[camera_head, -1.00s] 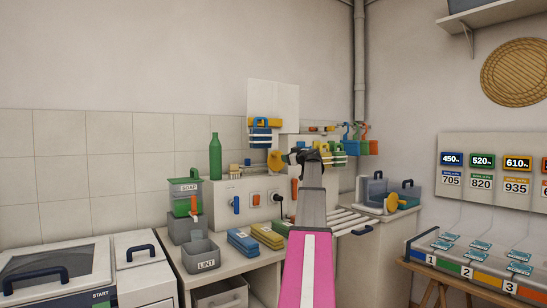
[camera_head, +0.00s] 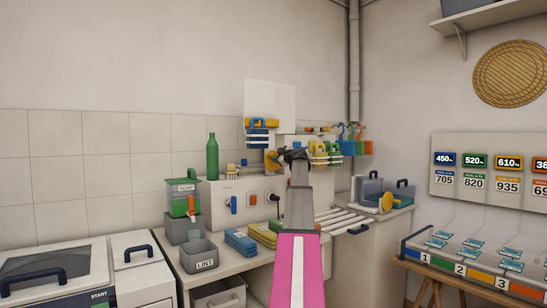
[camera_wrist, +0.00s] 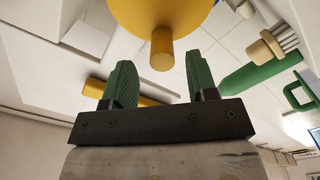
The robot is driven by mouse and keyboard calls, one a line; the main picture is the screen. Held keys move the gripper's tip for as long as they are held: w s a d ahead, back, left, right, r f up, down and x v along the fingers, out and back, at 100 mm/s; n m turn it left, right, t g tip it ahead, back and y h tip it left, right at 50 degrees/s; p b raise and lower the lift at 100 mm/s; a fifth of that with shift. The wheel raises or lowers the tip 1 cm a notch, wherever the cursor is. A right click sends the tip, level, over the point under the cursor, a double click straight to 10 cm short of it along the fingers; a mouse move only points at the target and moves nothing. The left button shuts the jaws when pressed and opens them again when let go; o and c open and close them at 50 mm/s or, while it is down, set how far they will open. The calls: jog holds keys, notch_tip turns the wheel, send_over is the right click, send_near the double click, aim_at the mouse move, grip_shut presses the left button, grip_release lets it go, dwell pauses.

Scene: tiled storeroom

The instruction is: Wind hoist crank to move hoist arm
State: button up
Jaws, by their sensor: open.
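A yellow round crank wheel with a stubby peg handle fills the top of the wrist view (camera_wrist: 162,48). In the head view the yellow crank (camera_head: 270,160) shows at the left of my gripper, in front of the pale wall unit. My gripper (camera_wrist: 158,68) is open, with its two green fingers apart. The peg's end appears between the fingertips, with gaps on both sides and no visible contact. In the head view my dark gripper (camera_head: 293,156) is small and its fingers are hard to see. I cannot tell which part is the hoist arm.
A yellow bar with a blue striped carrier (camera_head: 258,137) hangs above left of the crank. Yellow and green carriers (camera_head: 327,153) hang at the right. A green bottle (camera_head: 212,157) stands on the left ledge. Folded cloths (camera_head: 240,242) and a lint bin (camera_head: 198,254) sit on the counter.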

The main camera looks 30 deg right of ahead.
aim_at(273, 155)
jog(key=w, duration=0.4)
jog(key=shift+a, duration=0.15)
jog(key=c, duration=0.9)
jog(key=shift+d+r+m, duration=0.15)
jog(key=shift+d+m, duration=0.05)
jog(key=shift+m, duration=0.2)
